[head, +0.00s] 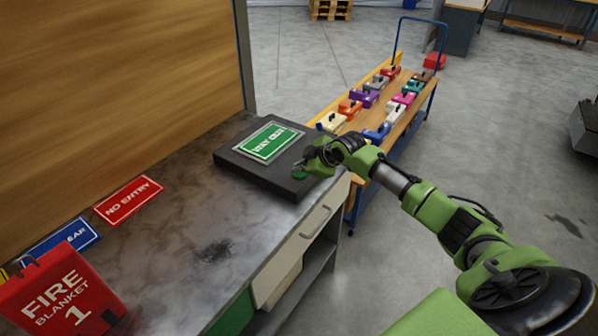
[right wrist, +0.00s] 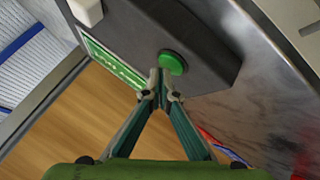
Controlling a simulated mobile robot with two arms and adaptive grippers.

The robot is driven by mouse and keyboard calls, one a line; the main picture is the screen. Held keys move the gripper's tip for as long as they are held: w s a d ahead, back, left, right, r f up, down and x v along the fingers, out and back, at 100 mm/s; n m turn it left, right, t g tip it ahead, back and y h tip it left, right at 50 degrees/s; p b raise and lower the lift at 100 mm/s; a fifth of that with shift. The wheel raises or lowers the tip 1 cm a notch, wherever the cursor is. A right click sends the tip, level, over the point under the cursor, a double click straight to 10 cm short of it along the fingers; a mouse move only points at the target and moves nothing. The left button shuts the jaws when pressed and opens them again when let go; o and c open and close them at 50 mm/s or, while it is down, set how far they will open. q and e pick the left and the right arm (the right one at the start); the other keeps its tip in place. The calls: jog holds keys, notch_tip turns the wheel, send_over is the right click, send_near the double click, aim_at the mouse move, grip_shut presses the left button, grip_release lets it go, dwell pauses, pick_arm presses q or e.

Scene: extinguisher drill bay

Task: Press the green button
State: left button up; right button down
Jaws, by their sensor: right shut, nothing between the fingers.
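The green button (head: 299,175) is a small round knob on a black box (head: 258,181) that lies on the metal workbench. In the right wrist view the button (right wrist: 174,61) stands out from the dark box face (right wrist: 208,78). My right gripper (head: 301,165) is shut and empty, close to the button. In the right wrist view its fingertips (right wrist: 159,77) overlap the button's edge; I cannot tell whether they touch it. A green sign plate (head: 269,142) is on the same box, left of the gripper. My left gripper is not in view.
On the workbench (head: 230,217) lie a red NO ENTRY sign (head: 128,201), a blue sign (head: 63,240) and a red fire blanket case (head: 62,297). A blue-framed trolley (head: 393,126) with several colored blocks stands beyond the bench. Open floor is at the right.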

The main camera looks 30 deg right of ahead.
aim_at(301, 175)
jog(key=shift+r, duration=0.15)
notch_tip(301, 175, up, 6)
jog(key=p, duration=0.5)
jog(key=shift+r, duration=0.1)
